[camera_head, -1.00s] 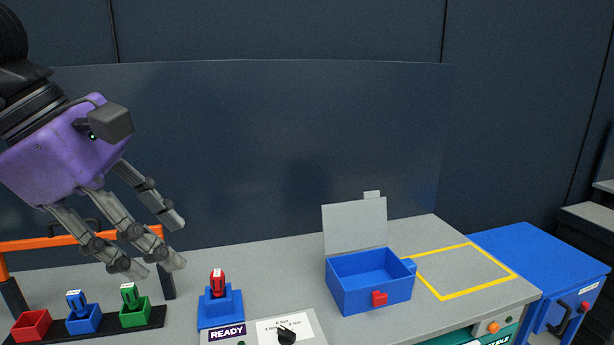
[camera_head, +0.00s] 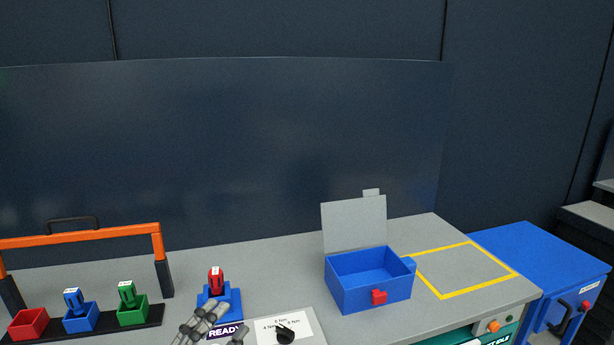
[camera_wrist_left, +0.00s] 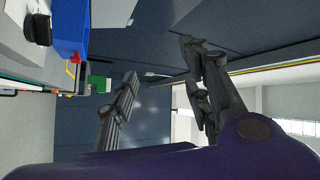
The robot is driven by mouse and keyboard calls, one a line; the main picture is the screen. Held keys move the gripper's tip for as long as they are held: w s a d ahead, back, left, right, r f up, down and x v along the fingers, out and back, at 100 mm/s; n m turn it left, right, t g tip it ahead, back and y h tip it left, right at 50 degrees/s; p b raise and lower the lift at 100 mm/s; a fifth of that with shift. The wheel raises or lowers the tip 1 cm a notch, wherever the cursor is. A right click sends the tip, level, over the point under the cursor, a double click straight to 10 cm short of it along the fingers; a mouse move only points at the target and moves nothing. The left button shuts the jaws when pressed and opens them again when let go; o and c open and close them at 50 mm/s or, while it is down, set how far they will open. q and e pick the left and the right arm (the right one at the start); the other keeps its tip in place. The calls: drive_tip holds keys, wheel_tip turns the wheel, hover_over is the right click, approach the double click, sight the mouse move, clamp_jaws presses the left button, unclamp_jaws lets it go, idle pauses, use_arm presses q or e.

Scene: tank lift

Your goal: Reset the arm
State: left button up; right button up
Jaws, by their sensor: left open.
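My left gripper (camera_head: 206,322) shows only as grey fingers at the bottom edge of the head view, in front of the blue stand (camera_head: 234,298) and partly over the READY label (camera_head: 226,331). In the left wrist view its fingers (camera_wrist_left: 165,85) are spread apart with nothing between them, so it is open and empty. The rest of the left arm is below the head view. A red piece (camera_head: 216,281) stands upright in the blue stand. My right gripper is in neither view.
An open blue box (camera_head: 360,288) with a raised grey lid stands right of centre. A yellow outlined square (camera_head: 466,270) is empty. A black knob (camera_head: 285,333) is near the front.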

use_arm(q)
drive_tip(key=s+a+f+n+g+y, duration=0.1)
drive_tip(key=s+a+f+n+y, duration=0.2)
drive_tip(key=f, duration=0.5)
drive_tip(key=s+a+f+n+g+y, duration=0.1)
drive_tip(key=s+f+n+y, duration=0.3)
drive_tip(key=f, duration=0.4)
drive_tip(key=s+a+f+n+g+y, duration=0.1)
drive_tip(key=s+a+f+n+y, duration=0.1)
drive_tip(key=f+n+y, duration=0.35)
drive_tip(key=s+d+f+n+g, duration=0.1)
drive_tip(key=s+f+n+g, duration=0.4)
drive_tip(key=s+f, duration=1.2)
drive_tip(key=shift+d+f+n+g, duration=0.2)
drive_tip(key=shift+n+g, duration=0.15)
drive_tip(key=shift+g, duration=0.45)
drive_tip(key=shift+a+h, duration=0.1)
drive_tip(key=shift+h, duration=0.15)
